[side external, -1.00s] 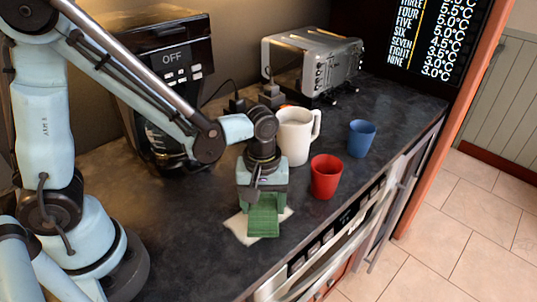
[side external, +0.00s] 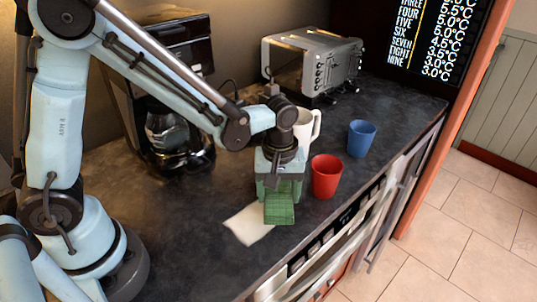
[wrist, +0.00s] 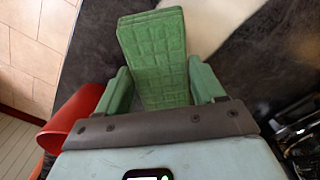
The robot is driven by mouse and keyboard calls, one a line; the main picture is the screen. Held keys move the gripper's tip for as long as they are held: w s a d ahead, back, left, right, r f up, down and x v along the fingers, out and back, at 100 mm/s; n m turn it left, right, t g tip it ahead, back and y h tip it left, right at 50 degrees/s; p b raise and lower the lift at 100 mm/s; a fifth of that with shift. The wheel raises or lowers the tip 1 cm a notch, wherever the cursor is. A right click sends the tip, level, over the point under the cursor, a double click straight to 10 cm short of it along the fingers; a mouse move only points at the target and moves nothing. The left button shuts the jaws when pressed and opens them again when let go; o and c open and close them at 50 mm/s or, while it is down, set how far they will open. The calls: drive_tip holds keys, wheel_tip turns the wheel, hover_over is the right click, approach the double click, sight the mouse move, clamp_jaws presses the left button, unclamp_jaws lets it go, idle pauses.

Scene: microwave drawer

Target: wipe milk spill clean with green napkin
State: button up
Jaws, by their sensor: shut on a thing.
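The green napkin (side external: 279,208) is a folded, quilted block. My gripper (side external: 279,190) is shut on it and points down at the counter. The napkin also shows between the fingers in the wrist view (wrist: 155,58). The milk spill (side external: 248,223) is a cream-white patch on the dark counter, just left of the napkin in the side view. Part of it shows at the top of the wrist view (wrist: 215,18). The napkin's lower end is at or close to the counter; I cannot tell whether it touches. The napkin and gripper may hide part of the spill.
A red cup (side external: 326,177) stands close to the right of my gripper. A white mug (side external: 308,126) is behind it, partly hidden. A blue cup (side external: 361,138), a toaster (side external: 315,62) and a coffee maker (side external: 165,100) stand farther back. The counter's front edge is close by.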

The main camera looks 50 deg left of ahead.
drive_tip(key=shift+w, duration=0.75)
drive_tip(key=shift+s, duration=0.1)
drive_tip(key=shift+s, duration=7.05)
drive_tip(key=shift+w, duration=0.15)
drive_tip(key=shift+w+a+f, duration=0.1)
drive_tip(key=shift+w+f, duration=0.05)
drive_tip(key=shift+w, duration=6.85)
drive_tip(key=shift+s, duration=0.1)
